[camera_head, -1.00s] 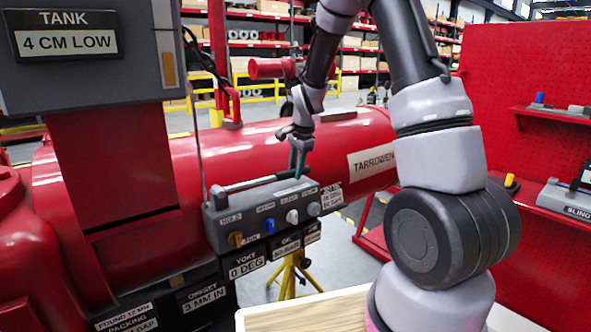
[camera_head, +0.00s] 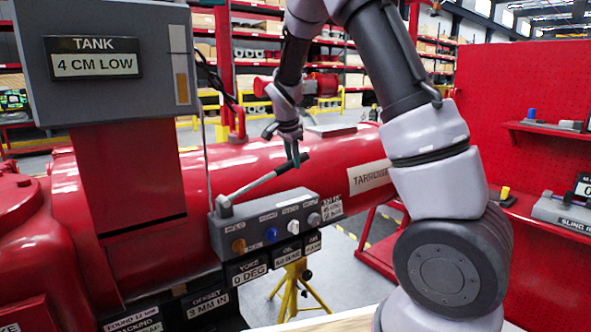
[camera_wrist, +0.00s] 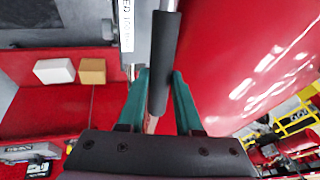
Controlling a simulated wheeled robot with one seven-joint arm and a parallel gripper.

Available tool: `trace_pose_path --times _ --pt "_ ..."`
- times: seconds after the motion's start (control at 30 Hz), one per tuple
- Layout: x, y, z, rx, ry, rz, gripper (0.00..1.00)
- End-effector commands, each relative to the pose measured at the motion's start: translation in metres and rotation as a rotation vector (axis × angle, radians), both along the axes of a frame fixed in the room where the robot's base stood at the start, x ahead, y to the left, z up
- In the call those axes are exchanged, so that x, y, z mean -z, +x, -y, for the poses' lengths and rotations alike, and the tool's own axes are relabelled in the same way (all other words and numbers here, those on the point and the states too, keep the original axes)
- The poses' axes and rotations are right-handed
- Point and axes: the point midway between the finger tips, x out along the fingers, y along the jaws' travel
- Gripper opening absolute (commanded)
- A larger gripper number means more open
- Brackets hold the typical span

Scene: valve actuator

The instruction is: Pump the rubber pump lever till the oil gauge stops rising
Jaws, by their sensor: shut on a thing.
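The pump lever (camera_head: 262,184) is a grey rod with a dark rubber grip, hinged at the left end of the grey control box (camera_head: 265,228). It is tilted up, with its right end raised above the box. My gripper (camera_head: 293,160) is at the grip end of the lever. In the wrist view, the green fingers (camera_wrist: 160,100) are shut on the dark rubber grip (camera_wrist: 164,60). The grey tank panel (camera_head: 110,60) at upper left reads "4 CM LOW", with a tall amber gauge strip (camera_head: 180,77) at its right.
Orange, blue, white and grey knobs line the box front, with label plates (camera_head: 250,273) below. The red cylinder (camera_head: 350,160) lies behind the lever. A red pegboard (camera_head: 540,80) with shelves stands at right. A yellow stand (camera_head: 292,290) is below the box.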

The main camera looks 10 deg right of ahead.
Motion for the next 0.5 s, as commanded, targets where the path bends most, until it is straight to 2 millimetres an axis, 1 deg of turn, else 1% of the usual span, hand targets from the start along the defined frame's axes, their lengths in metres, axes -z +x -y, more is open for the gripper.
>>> trace_pose_path --times 0.03,0.2,0.33,0.5 --pt "-0.007 -0.001 -0.006 -0.008 -0.02 0.011 0.0" --pt "-0.024 -0.004 -0.012 -0.007 -0.087 0.04 0.0" --pt "-0.033 -0.005 -0.015 -0.004 -0.123 0.055 0.0" --pt "-0.037 -0.006 -0.016 -0.001 -0.139 0.065 0.0"
